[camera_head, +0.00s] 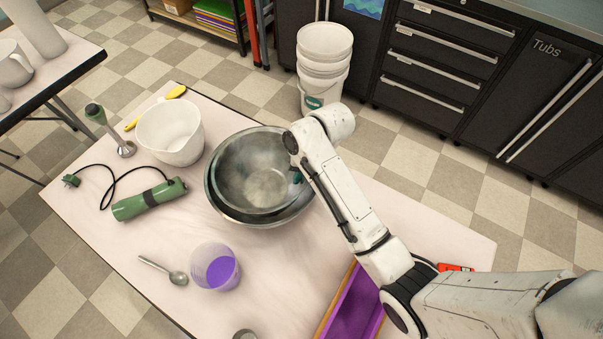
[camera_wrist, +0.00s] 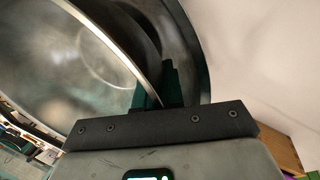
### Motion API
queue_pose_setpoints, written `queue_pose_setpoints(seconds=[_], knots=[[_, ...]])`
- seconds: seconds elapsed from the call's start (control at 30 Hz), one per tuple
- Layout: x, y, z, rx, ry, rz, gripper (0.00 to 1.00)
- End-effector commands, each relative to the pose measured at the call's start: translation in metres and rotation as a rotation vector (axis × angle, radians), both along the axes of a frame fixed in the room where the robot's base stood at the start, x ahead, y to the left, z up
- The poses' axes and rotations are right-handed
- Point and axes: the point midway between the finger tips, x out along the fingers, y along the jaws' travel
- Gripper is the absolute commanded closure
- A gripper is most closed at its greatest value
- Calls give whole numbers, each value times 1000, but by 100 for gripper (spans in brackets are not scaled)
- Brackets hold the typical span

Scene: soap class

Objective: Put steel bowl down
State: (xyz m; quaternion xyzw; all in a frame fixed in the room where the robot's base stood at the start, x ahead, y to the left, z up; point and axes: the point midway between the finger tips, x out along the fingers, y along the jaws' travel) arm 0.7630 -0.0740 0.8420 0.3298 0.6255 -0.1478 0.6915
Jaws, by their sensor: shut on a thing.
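A steel bowl (camera_head: 262,172) is held by my gripper at its right rim. It sits inside or just above a second, larger steel bowl (camera_head: 228,210), whose rim shows around its left and lower sides; I cannot tell whether they touch. In the wrist view, my gripper (camera_wrist: 157,88) has its green fingers on either side of the held bowl's rim, and the inside of the held steel bowl (camera_wrist: 60,60) fills the left. The outer bowl's wall (camera_wrist: 190,50) curves past behind the fingers.
The bowls are on a pale table (camera_head: 290,265). A white tub (camera_head: 171,133), green blender body (camera_head: 148,199) and blender shaft (camera_head: 108,132) are left. A cup of purple liquid (camera_head: 220,270) and spoon (camera_head: 163,270) are in front. A purple mould (camera_head: 357,307) lies under my arm.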

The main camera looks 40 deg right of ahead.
Motion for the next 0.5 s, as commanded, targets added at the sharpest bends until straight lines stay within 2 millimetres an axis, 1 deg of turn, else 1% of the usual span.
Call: queue_pose_setpoints(seconds=[0.2, 0.5], knots=[[0, 0, 0, -1, -2, 0, 100], [0, 0, -8, 0, -1, 0, 100]])
